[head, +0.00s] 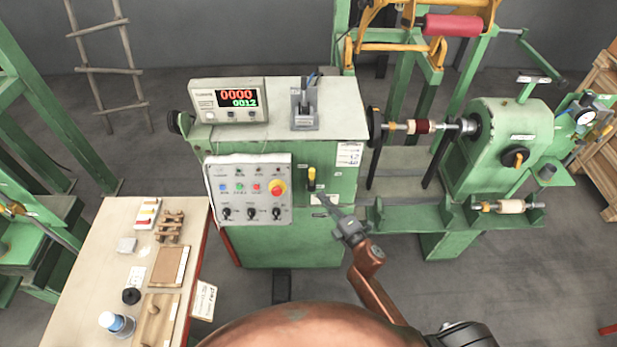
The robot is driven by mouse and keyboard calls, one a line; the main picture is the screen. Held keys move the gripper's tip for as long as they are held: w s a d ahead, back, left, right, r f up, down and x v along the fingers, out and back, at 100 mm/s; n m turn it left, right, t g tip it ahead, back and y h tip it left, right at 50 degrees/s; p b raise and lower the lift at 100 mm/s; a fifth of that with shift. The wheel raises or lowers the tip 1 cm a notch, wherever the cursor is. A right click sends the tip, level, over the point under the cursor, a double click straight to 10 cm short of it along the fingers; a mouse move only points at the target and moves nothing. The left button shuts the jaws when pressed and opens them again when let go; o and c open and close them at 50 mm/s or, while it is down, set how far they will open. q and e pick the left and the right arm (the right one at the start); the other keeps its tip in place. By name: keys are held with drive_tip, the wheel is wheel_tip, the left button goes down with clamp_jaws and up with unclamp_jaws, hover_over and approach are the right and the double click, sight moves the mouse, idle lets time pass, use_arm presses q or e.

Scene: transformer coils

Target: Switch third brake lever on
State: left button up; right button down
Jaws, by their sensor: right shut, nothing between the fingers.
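A small lever with a yellow knob (311,174) stands upright on the front of the green machine cabinet (290,250), right of the control panel. I take it to be the brake lever; I see no other like it on this cabinet face. My right gripper (324,200) is shut and empty, its tips just below and right of the lever, over a small pale plate. Whether the tips touch the lever or plate I cannot tell. My left gripper is out of view.
A control panel (249,190) with coloured buttons and knobs sits left of the lever. A counter display (228,100) reads 0000 and 0012. A winding shaft (420,126) juts out at the right. A work table (118,235) with several items stands at left.

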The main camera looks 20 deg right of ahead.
sight(312, 176)
drive_tip(key=shift+w, duration=0.1)
drive_tip(key=p+x, duration=0.1)
drive_tip(key=x, duration=0.9)
drive_tip(key=shift+f, duration=0.1)
idle(0.4)
